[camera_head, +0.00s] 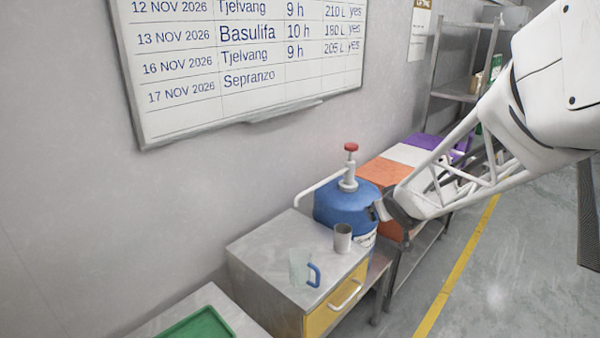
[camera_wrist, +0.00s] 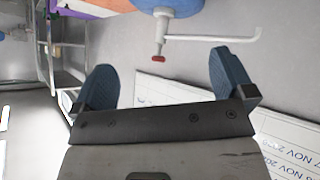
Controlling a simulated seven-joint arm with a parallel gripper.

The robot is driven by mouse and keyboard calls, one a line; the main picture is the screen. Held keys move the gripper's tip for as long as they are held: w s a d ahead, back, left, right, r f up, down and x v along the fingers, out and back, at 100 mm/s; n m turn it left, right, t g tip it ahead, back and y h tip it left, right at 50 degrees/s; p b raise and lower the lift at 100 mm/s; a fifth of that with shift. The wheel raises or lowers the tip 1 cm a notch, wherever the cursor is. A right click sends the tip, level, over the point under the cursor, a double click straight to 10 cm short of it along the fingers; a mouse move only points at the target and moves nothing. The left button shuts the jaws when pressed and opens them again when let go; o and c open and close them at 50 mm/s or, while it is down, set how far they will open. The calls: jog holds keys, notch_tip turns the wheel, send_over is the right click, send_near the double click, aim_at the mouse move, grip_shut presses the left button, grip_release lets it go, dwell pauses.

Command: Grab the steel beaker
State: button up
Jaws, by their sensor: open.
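The steel beaker (camera_head: 342,238), a small grey cylinder, stands upright on the metal top of the cabinet, close in front of the blue tank. It is not visible in the wrist view. My gripper (camera_head: 381,209) is to the right of the beaker and higher in the head view, overlapping the tank's right side. In the wrist view my gripper (camera_wrist: 162,60) has its two blue fingers spread wide with nothing held between them. The tank's red knob shows beyond the gap.
A clear jug with a blue handle (camera_head: 301,267) stands left of the beaker. The blue tank (camera_head: 345,207) has a white side pipe (camera_head: 318,188). The cabinet (camera_head: 275,258) has a yellow drawer (camera_head: 334,300). A green tray (camera_head: 203,325) lies lower left. Orange boxes (camera_head: 384,172) stand behind.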

jog(key=w+f+n+t+y, duration=0.1)
jog(key=w+f+n+y, duration=0.25)
jog(key=w+f, duration=0.4)
jog(key=n+g+y, duration=0.2)
jog(key=y, duration=0.5)
send_near(343, 231)
jog(key=s+a+r, duration=0.1)
jog(key=s+a, duration=0.1)
jog(key=shift+w+r, duration=0.25)
jog(key=shift+a, duration=0.1)
jog(key=shift+x, duration=1.25)
jog(key=shift+w+a, duration=0.1)
jog(key=shift+x, duration=2.5)
jog(key=shift+c, duration=0.3)
